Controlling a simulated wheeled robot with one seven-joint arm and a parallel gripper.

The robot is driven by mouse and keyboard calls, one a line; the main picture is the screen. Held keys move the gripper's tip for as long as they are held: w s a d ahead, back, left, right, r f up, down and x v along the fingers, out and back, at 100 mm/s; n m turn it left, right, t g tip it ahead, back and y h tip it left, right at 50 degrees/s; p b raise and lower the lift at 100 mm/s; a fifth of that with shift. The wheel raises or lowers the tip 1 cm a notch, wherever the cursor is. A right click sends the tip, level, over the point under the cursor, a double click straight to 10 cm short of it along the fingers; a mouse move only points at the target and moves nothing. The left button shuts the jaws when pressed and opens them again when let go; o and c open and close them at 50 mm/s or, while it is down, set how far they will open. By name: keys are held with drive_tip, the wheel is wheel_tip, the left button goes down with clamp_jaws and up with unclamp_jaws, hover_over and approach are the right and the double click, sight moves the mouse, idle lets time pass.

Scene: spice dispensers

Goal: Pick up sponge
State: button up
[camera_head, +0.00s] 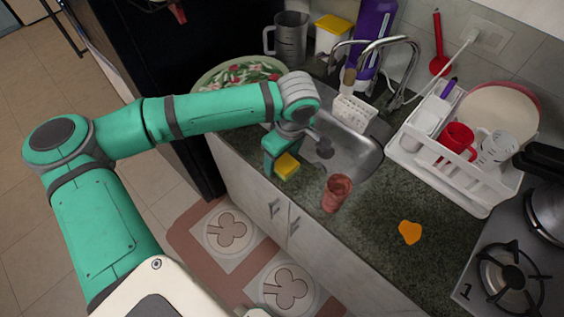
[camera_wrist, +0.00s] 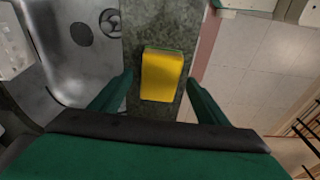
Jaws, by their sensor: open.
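The sponge (camera_head: 287,166) is a small yellow block with a green underside. It lies on the dark stone counter strip at the front edge of the sink. In the wrist view the sponge (camera_wrist: 162,75) is seen from above, ahead of and between the fingers. My gripper (camera_head: 281,152) is over the counter right by the sponge, and its body hides part of that area in the head view. In the wrist view my gripper (camera_wrist: 160,92) is open, with one green finger on each side and nothing held. I cannot tell the exact height gap.
The metal sink (camera_head: 350,155) lies just behind, with a faucet (camera_head: 385,45) and white caddy (camera_head: 353,112). A reddish-brown cup (camera_head: 336,192) stands nearby on the counter. A white dish rack (camera_head: 455,185) and stove (camera_head: 515,285) are at right. A patterned bowl (camera_head: 215,75) is at left.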

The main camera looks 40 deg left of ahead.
drive_tip(key=shift+f, duration=0.25)
idle(0.5)
drive_tip(key=c, duration=1.1)
